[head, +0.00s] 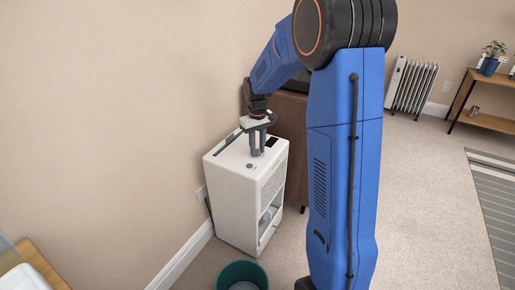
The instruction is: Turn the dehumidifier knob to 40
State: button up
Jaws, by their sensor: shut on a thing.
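The white dehumidifier (232,188) stands on the carpet against the wall, left of the middle in the head view. Its top panel has a dark slot, a dark display patch and a small round dark spot. My gripper (257,152) points down at the top panel, with its fingertips at the panel near the dark patch. The gripper is shut on the knob, which is mostly hidden between the fingers. The knob's marks and its setting are too small to read.
A teal bin (242,274) stands on the floor in front of the dehumidifier. A brown cabinet (293,125) stands right behind it. A white radiator (411,86), a wooden shelf (487,122) with a plant and a striped rug (496,205) are at the right. Open carpet lies between.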

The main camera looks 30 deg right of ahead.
aim_at(258, 151)
dwell(0.4)
jog(key=o, duration=1)
jog(key=shift+o, duration=0.2)
jog(key=shift+r, duration=0.15)
notch_tip(258, 151, up, 17)
jog(key=shift+r, duration=0.1)
jog(key=s+a+r+t, duration=0.1)
jog(key=s+a, duration=0.1)
jog(key=s, duration=0.3)
jog(key=s+a+r, duration=0.2)
jog(key=s, duration=0.3)
jog(key=s+a+f+t, duration=0.1)
jog(key=s+a+f, duration=0.1)
jog(key=s, duration=0.6)
jog(key=s+a+f+t, duration=0.1)
jog(key=s+a+f, duration=0.1)
jog(key=s, duration=0.7)
jog(key=s+a+f+t, duration=0.1)
jog(key=s+f, duration=0.3)
jog(key=s, duration=0.5)
jog(key=shift+a+m+t, duration=0.4)
jog(key=shift+a, duration=0.05)
